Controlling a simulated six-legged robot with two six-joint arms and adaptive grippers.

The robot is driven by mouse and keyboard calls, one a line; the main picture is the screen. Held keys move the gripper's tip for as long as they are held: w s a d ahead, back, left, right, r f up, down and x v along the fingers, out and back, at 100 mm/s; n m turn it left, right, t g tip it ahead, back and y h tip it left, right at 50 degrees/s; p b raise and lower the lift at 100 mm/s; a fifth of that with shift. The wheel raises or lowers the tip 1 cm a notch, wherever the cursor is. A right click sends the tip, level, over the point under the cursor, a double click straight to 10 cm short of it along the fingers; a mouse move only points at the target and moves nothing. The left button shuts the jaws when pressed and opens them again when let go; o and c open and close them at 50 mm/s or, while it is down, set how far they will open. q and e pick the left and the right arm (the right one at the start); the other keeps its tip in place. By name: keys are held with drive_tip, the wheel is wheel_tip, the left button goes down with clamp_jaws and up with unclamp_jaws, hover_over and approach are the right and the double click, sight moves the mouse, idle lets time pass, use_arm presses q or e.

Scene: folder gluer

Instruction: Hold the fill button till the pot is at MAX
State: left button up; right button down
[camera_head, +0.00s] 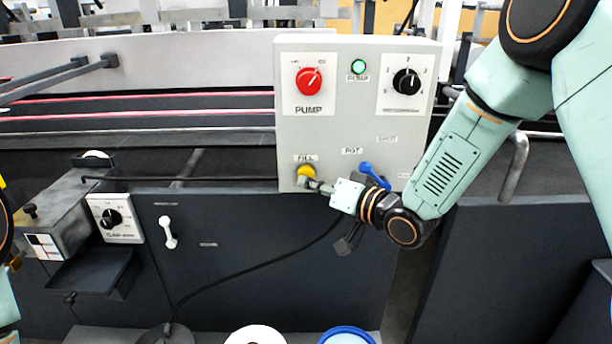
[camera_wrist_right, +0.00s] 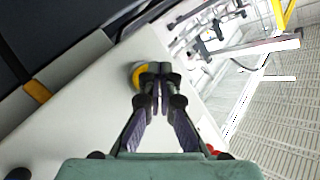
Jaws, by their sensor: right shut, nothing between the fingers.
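The yellow fill button (camera_head: 305,171) sits low on the left of the grey control panel (camera_head: 340,125), under a "FILL" label. My right gripper (camera_head: 314,185) is shut and empty, its tips right at the lower edge of the button. In the right wrist view the closed fingertips (camera_wrist_right: 153,70) overlap the right side of the yellow button (camera_wrist_right: 136,76). I cannot tell whether they press it in. A "POT" label (camera_head: 351,151) is on the panel, above a blue lever (camera_head: 373,174) partly behind my wrist. I cannot make out a pot level or MAX mark.
The panel also has a red pump knob (camera_head: 309,81), a green lamp (camera_head: 358,66) and a black dial (camera_head: 406,82). A smaller dial box (camera_head: 116,218) stands at left. A black cable (camera_head: 250,268) hangs below. A blue-rimmed round container (camera_head: 347,330) shows at the bottom.

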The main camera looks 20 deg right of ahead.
drive_tip(key=shift+w+d, duration=0.15)
drive_tip(key=shift+w, duration=0.3)
idle(1.6)
idle(0.4)
drive_tip(key=shift+s+a+p, duration=0.3)
drive_tip(key=shift+s, duration=0.6)
drive_tip(key=shift+s+a+p, duration=0.15)
drive_tip(key=shift+s+a, duration=0.05)
drive_tip(key=shift+s, duration=0.6)
drive_tip(key=shift+s+a+p, duration=0.1)
drive_tip(key=shift+s+a, duration=0.15)
drive_tip(key=shift+s, duration=0.55)
drive_tip(key=shift+s+a+p, duration=0.15)
drive_tip(key=shift+s+a, duration=0.05)
drive_tip(key=shift+s, duration=0.6)
